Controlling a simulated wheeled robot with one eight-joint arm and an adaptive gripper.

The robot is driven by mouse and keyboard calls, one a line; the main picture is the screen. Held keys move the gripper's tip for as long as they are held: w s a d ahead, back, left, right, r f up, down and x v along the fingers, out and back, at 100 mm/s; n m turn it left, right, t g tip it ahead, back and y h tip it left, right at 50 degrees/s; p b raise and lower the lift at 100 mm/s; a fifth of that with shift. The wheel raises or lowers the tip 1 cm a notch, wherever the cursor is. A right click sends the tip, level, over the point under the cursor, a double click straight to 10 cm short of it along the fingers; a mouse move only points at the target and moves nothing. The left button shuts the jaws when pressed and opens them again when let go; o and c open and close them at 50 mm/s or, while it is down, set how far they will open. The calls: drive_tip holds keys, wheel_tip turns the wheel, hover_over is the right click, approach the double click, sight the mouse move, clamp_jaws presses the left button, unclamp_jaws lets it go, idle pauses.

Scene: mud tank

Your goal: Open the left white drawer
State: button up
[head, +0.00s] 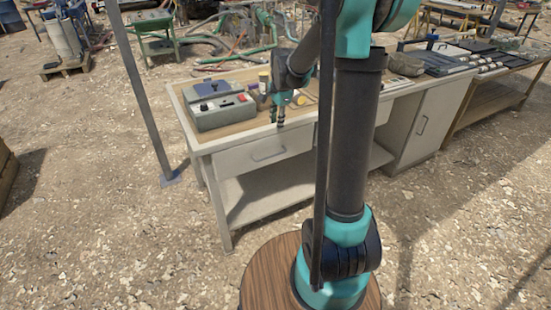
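The left white drawer (240,162) is in the front of a white workbench, below its top. It looks shut, its front in line with the bench frame. A pale bar handle (268,154) sits across its middle. My gripper (277,119) points down at the bench's front edge, above the drawer and its handle and apart from the handle. Its two dark fingertips show a small gap with nothing seen between them.
A grey control box (218,107) with knobs stands on the bench's left end, near my gripper. A white cabinet door (421,126) is at the bench's right. A metal post (143,95) stands left of the bench. The gravel ground in front is mostly clear.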

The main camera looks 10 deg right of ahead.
approach(273, 151)
drive_tip(key=s+f, duration=0.1)
drive_tip(key=f, duration=0.1)
drive_tip(key=s+a+f, duration=0.1)
drive_tip(key=f, duration=0.1)
drive_tip(key=s+f, duration=0.1)
drive_tip(key=f, duration=0.1)
drive_tip(key=shift+a+f, duration=0.15)
drive_tip(key=shift+a, duration=0.05)
drive_tip(key=shift+c, duration=0.6)
clamp_jaws()
